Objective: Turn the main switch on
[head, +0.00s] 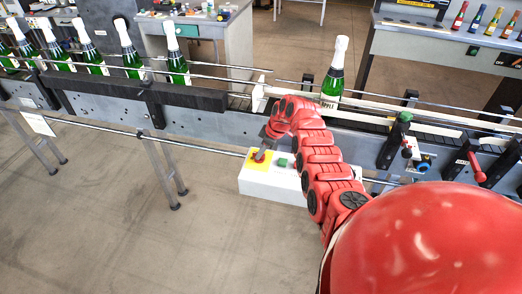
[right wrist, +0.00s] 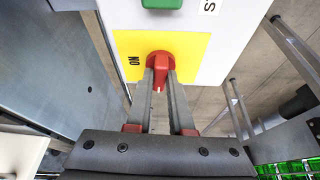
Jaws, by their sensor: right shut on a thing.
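The main switch is a red knob (right wrist: 158,70) on a yellow plate (right wrist: 190,50) in the right wrist view. A black "ON" label is printed on the plate to the left of the knob. The knob's white mark points toward my gripper. The plate also shows in the head view (head: 252,167), on the white control box (head: 270,188) below the conveyor. My right gripper (right wrist: 160,84) is shut on the red knob, one finger on each side. In the head view, my right gripper (head: 263,152) covers most of the knob. My left gripper is not in view.
A green button (right wrist: 162,3) is on the same box, beside the yellow plate. The conveyor (head: 200,100) runs behind the box with several green bottles (head: 178,70). Red levers (head: 476,168) and knobs stand at the right. The floor in front is clear.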

